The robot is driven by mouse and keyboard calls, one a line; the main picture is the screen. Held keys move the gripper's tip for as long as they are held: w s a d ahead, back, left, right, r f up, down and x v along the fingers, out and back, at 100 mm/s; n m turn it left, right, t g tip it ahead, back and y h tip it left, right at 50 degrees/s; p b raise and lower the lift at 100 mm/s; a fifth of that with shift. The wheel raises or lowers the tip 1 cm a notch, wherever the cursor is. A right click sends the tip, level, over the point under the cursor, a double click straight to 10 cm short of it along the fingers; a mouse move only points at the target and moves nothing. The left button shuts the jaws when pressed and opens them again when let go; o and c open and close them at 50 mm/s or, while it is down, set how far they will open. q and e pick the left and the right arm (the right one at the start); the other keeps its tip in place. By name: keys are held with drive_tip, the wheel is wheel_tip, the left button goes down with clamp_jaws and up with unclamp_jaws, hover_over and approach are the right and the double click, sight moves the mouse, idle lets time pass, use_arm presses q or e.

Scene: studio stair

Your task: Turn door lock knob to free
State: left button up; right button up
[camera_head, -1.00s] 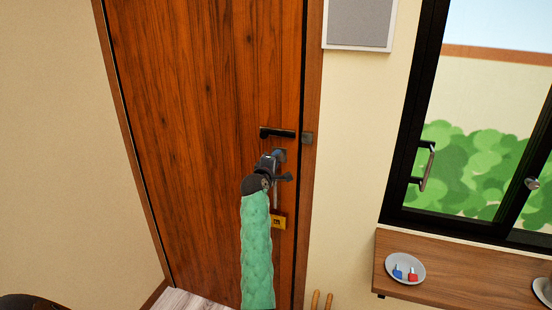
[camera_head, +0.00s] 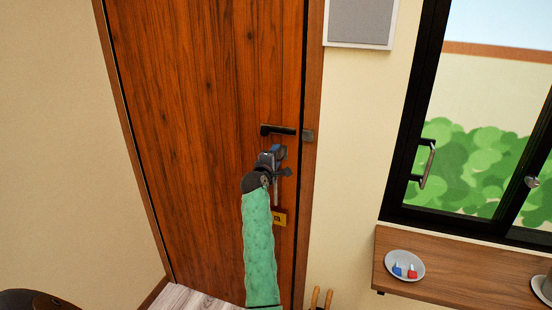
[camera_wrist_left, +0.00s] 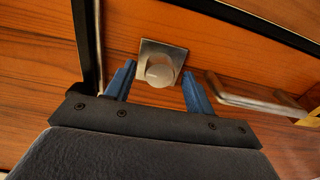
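The lock knob (camera_wrist_left: 160,72) is a round pale metal knob on a square metal plate, fixed to the brown wood door (camera_head: 200,110). In the left wrist view it sits between the two blue fingers of my left gripper (camera_wrist_left: 158,76), with a gap on each side. The fingers are spread and hold nothing. My right gripper is in neither view.
Right of the door are a black-framed window (camera_head: 412,130) and a wooden shelf (camera_head: 450,270) with a plate (camera_head: 404,257).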

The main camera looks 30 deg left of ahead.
use_arm(q)
drive_tip(key=shift+s+d+f+b, duration=0.1)
drive_tip(key=shift+s+d+b, duration=0.1)
drive_tip(key=shift+s+b, duration=0.2)
drive_tip(key=b+v, duration=0.2)
drive_tip(key=v, duration=0.5)
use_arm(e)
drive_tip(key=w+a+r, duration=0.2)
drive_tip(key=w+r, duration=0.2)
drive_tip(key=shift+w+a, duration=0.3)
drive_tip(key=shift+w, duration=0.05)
use_arm(q)
drive_tip(key=shift+a, duration=0.1)
